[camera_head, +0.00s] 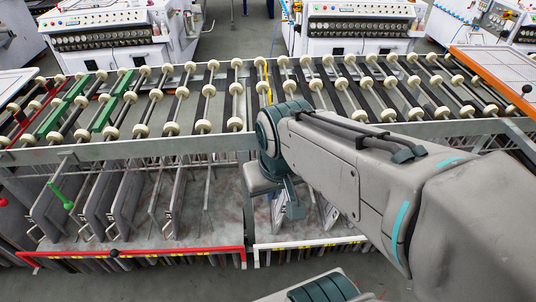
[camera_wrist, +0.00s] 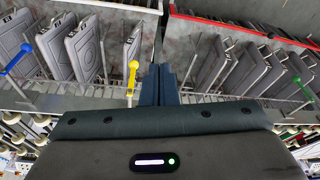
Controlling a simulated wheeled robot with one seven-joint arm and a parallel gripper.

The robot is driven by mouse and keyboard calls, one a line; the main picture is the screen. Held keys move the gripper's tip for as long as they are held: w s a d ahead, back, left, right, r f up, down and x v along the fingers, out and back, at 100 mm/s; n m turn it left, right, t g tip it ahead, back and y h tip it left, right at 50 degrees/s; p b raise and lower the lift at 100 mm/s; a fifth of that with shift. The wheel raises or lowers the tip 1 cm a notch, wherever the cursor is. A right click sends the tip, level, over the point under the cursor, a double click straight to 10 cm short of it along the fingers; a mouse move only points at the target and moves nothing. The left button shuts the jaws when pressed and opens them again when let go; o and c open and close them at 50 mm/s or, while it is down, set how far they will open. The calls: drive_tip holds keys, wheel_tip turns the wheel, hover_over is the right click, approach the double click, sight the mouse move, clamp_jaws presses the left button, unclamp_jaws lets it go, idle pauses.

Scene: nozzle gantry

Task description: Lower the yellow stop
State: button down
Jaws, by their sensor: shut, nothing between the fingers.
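A yellow-knobbed lever (camera_wrist: 132,74) shows in the wrist view, its thin stem running down in the picture behind my gripper's housing. My gripper (camera_wrist: 160,70) is shut and empty, its two dark fingers together just right of the yellow knob, with a small gap in the picture. I cannot tell how far apart they are in depth. In the head view, a thin yellow strip (camera_head: 262,76) shows among the rollers at centre, partly hidden by my arm. My arm hides the yellow knob there.
A blue-knobbed lever (camera_wrist: 18,57) is left in the wrist view; a green-knobbed one (camera_wrist: 297,80) is right. The head view shows a green-knobbed lever (camera_head: 66,203) and green strips (camera_head: 105,115) among the rollers. Grey panels (camera_wrist: 85,48) hang in racks below the roller table's front rail (camera_head: 150,148).

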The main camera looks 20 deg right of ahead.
drive_tip(key=shift+d, duration=0.15)
drive_tip(key=w+d+f+m+y+b, duration=0.3)
drive_tip(key=w+d+f+m, duration=0.3)
drive_tip(key=d+m, duration=0.5)
drive_tip(key=w+d+f+m+y+b, duration=0.2)
drive_tip(key=w+d+f+m+b, duration=0.2)
drive_tip(key=w+d+f+m, duration=0.3)
drive_tip(key=d+f+m, duration=0.2)
drive_tip(key=d+m, duration=0.2)
drive_tip(key=m, duration=0.1)
drive_tip(key=shift+w+f+t+y, duration=0.2)
drive_tip(key=shift+f+t+y, duration=0.1)
drive_tip(key=shift+y, duration=0.1)
drive_tip(key=w+a+r+b+x, duration=0.1)
drive_tip(key=a+x, duration=0.1)
drive_tip(key=x, duration=1.1)
drive_tip(key=shift+r+b, duration=0.3)
drive_tip(key=shift+r, duration=0.05)
drive_tip(key=shift+a, duration=0.3)
